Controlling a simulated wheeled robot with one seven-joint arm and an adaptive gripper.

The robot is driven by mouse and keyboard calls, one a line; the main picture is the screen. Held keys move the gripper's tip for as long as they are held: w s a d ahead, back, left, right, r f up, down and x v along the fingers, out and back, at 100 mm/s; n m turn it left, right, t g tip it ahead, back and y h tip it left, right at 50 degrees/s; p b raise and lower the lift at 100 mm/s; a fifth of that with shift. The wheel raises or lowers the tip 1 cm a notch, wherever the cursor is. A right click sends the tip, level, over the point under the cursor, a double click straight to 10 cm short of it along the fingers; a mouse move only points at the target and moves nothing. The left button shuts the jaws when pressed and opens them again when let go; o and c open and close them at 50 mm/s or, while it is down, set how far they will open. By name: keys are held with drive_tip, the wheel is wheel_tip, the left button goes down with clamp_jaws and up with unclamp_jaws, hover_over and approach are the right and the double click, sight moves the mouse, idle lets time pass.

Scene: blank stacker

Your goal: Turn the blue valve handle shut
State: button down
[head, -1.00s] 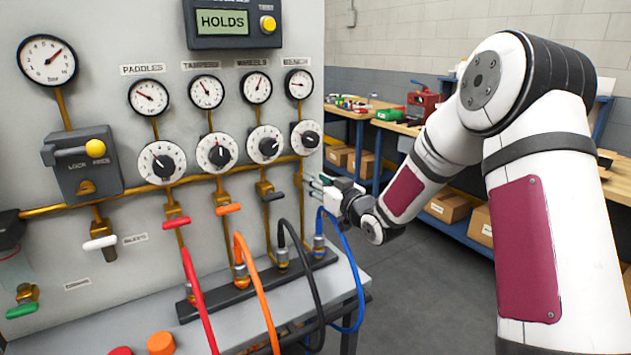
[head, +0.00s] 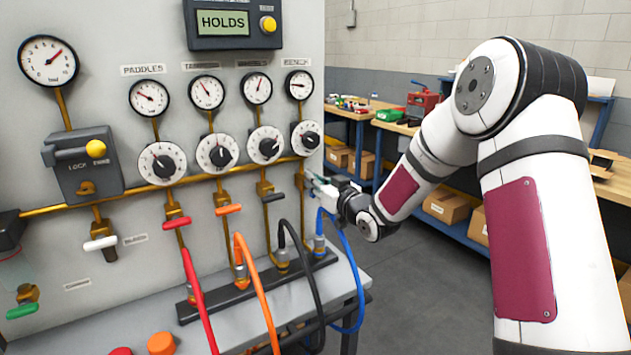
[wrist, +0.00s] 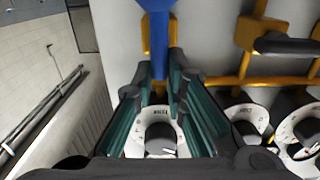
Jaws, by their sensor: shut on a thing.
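The blue valve handle (wrist: 158,30) shows in the wrist view, running up the picture in line with the brass pipe behind it. My gripper (wrist: 160,78) has its teal fingers on either side of the handle and is shut on it. In the head view my gripper (head: 318,188) is at the right edge of the panel, below the rightmost dial (head: 307,138). There it hides most of the blue handle. In the wrist view a white dial (wrist: 158,138) shows between the fingers.
The black handle (wrist: 287,46) sits close beside my gripper, crosswise to its pipe. Red (head: 177,222) and orange (head: 229,209) handles are farther left. A blue hose (head: 352,262) and a black hose (head: 306,260) hang below. Open floor lies right of the panel.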

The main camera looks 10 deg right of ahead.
drive_tip(key=shift+d+m, duration=0.2)
drive_tip(key=shift+m, duration=0.3)
drive_tip(key=shift+w+d+f+m+p, duration=0.1)
drive_tip(key=shift+d+f+m+p, duration=0.45)
drive_tip(key=shift+m, duration=2.25)
drive_tip(key=shift+w+d+f+m+p, duration=0.2)
drive_tip(key=shift+f+m+p, duration=0.5)
drive_tip(key=shift+m, duration=2.1)
drive_tip(key=shift+w+d+f+m+p, duration=0.1)
drive_tip(key=shift+d+f+m+p, duration=0.6)
drive_tip(key=shift+m, duration=2.1)
drive_tip(key=shift+a+r, duration=0.3)
drive_tip(key=shift+r, duration=0.05)
drive_tip(key=c, duration=1.8)
unclamp_jaws()
drive_tip(key=shift+s, duration=0.1)
drive_tip(key=shift+o, duration=0.8)
drive_tip(key=shift+r, duration=0.1)
